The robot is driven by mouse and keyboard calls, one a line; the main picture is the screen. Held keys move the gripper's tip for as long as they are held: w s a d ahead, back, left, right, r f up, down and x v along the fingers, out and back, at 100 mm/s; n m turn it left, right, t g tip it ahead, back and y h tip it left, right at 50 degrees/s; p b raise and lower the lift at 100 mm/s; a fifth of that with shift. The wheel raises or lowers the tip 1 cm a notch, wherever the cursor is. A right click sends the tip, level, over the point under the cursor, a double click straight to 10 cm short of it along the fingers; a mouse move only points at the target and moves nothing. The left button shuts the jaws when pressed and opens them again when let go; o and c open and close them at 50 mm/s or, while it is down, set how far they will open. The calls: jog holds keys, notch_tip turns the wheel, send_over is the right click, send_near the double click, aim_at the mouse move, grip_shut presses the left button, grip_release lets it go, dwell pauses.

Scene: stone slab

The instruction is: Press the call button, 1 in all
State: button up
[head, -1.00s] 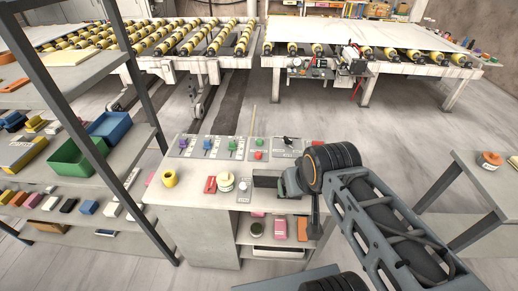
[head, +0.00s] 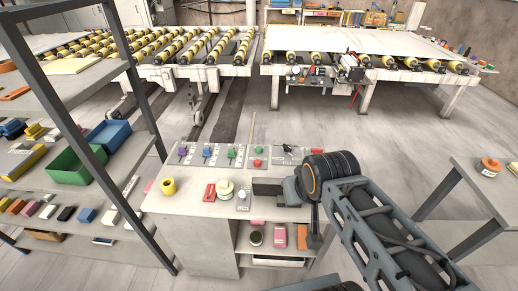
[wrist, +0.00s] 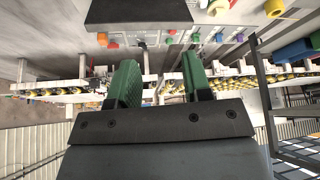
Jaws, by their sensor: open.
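A workbench (head: 190,207) stands in front of me with sloped grey control panels along its back edge. One panel holds a green button (head: 259,150) above a red button (head: 258,163). A small plate with a pale round button (head: 243,195) lies on the top, left of my gripper. I cannot read which one is the call button. My gripper (head: 268,187) is above the right part of the bench, its fingers not clear in the head view. In the wrist view, its green fingers (wrist: 158,75) are apart with nothing between them.
A yellow ring (head: 168,187), a red block (head: 209,192) and a cream round item (head: 225,188) stand on the bench. Coloured levers (head: 207,152) line the back panel. A loaded shelf (head: 95,185) is close at left. Open floor (head: 400,135) lies behind right.

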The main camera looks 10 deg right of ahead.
grip_shut()
dwell(1.2)
